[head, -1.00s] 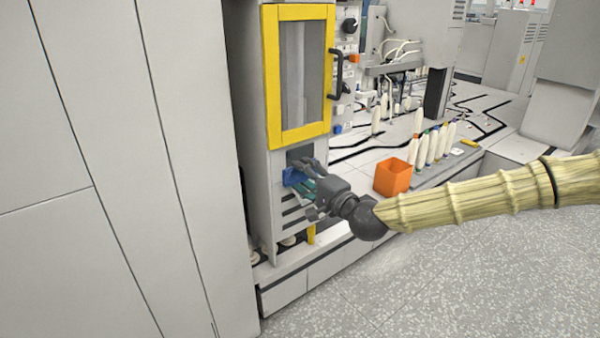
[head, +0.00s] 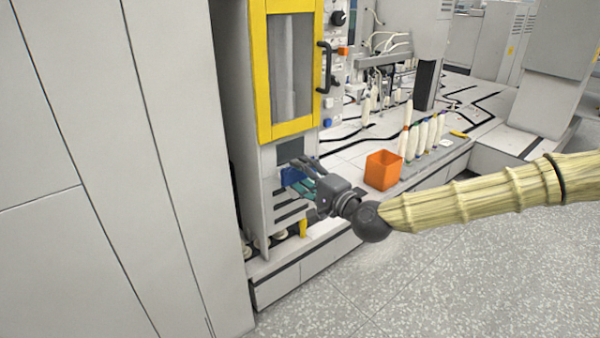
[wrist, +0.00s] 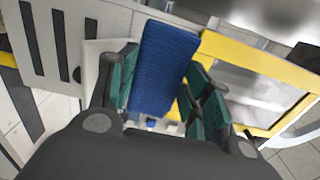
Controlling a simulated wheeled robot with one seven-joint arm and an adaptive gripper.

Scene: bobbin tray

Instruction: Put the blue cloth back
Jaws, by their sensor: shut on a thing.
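The blue cloth (wrist: 162,68) is a flat, textured blue piece between the green-padded fingers of my gripper (wrist: 158,98) in the wrist view. My gripper is shut on it. In the head view the blue cloth (head: 291,175) shows at the tips of my gripper (head: 300,177), in front of the opening below the yellow-framed door (head: 291,72). Part of the cloth is hidden by the fingers. I cannot tell whether it touches the cabinet.
The grey cabinet (head: 262,200) has dark slots below the opening. An orange bin (head: 383,171) stands on the machine ledge to the right, with several white bobbins (head: 425,135) beyond it. Pale speckled floor (head: 430,285) is clear in front.

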